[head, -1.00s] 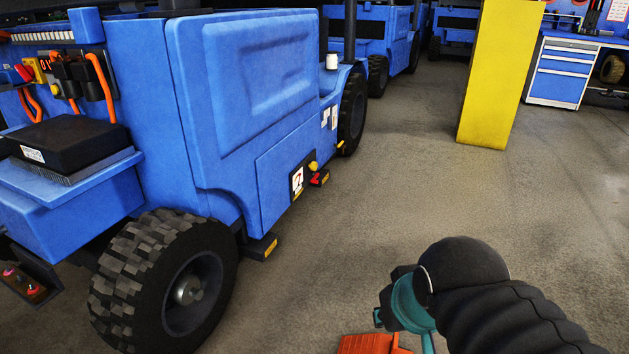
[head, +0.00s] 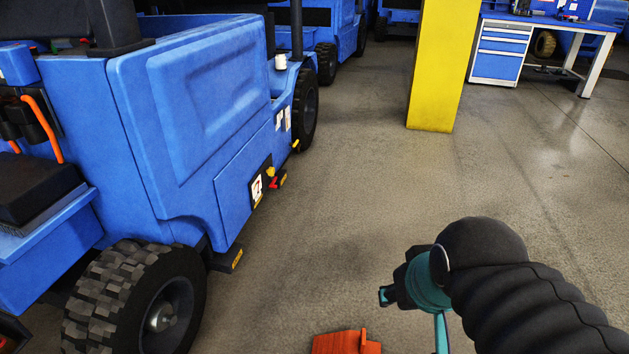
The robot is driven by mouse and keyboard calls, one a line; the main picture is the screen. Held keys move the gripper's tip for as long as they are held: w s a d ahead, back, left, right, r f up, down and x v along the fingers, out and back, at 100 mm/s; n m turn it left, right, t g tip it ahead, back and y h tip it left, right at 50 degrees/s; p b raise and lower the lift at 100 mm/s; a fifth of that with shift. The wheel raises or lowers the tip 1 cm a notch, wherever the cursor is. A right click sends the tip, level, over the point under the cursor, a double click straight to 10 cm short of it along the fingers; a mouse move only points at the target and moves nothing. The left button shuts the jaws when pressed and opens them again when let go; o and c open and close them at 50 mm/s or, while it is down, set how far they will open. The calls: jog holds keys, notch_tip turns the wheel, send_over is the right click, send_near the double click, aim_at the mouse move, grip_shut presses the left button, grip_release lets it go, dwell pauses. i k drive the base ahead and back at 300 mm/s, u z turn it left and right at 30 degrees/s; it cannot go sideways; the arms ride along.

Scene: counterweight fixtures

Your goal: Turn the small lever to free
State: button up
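A small red lever (head: 273,183) sits low on the side of the blue forklift truck (head: 190,110), on a dark panel beside a white label (head: 257,189). A yellow part (head: 270,171) is just above the lever. They are small here, and I cannot make out the lever's exact setting.
The truck's large front wheel (head: 160,310) and a low step (head: 228,260) stick out near the panel. A yellow pillar (head: 436,70) stands at the back, with a workbench (head: 500,52) to its right. More blue trucks stand behind. The grey floor between truck and pillar is clear.

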aim_at(274, 178)
jog(key=z, duration=1.65)
jog(key=i, duration=2.95)
jog(key=u, duration=3.45)
jog(key=i, duration=1.05)
